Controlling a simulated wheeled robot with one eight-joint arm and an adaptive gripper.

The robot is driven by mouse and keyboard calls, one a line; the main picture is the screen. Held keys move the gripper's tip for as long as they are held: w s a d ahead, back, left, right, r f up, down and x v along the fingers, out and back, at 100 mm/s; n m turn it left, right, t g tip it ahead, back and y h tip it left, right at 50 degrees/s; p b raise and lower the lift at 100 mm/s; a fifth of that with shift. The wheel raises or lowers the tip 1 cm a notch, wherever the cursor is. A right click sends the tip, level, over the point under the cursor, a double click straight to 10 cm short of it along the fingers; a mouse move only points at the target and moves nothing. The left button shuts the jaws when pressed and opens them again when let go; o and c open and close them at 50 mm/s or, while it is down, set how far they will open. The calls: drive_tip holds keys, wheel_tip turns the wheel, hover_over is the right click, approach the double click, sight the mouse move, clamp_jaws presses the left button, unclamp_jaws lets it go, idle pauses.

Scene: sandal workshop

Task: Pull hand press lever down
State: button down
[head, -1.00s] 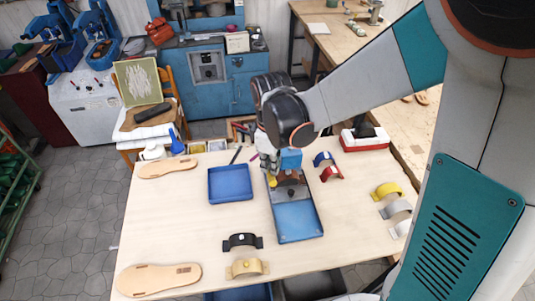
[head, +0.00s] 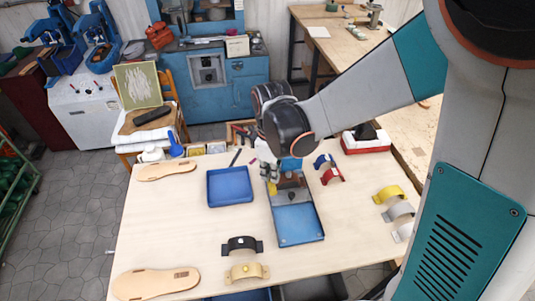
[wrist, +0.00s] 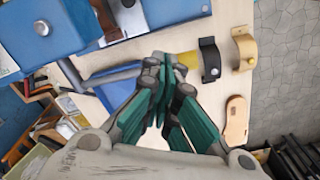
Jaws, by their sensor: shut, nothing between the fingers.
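The hand press has a blue head and a long blue base (head: 298,225) on the table. The wrist view shows its blue body (wrist: 45,35) at the upper left. Its lever is a grey bar (wrist: 112,76) ending in a yellow grip (wrist: 181,70), which shows beside the press head in the head view (head: 272,188). My gripper (head: 269,178) is at the lever's end, left of the press head. In the wrist view my fingers (wrist: 172,62) are shut with nothing between them and overlap the grip. I cannot tell whether they touch it.
A blue tray (head: 230,201) stands left of the press. Red and blue straps (head: 331,175) lie close on its right.

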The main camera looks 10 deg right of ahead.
drive_tip(key=shift+f+b, duration=0.7)
drive_tip(key=shift+f, duration=0.2)
drive_tip(key=w+r+p, duration=0.3)
drive_tip(key=r+p, duration=0.4)
drive_tip(key=r, duration=0.5)
drive_tip(key=shift+r+p, duration=0.2)
drive_tip(key=shift+p, duration=0.15)
drive_tip(key=s+d+f+m+t+b, duration=0.3)
drive_tip(key=s+d+f+m+b, duration=0.2)
drive_tip(key=b, duration=0.7)
drive_tip(key=s+d+f+m+t+b, duration=0.4)
drive_tip(key=s+f+m+b, duration=0.3)
drive_tip(key=s+b, duration=0.3)
drive_tip(key=d+f+b, duration=0.1)
drive_tip(key=b, duration=0.1)
drive_tip(key=shift+f+b, duration=0.35)
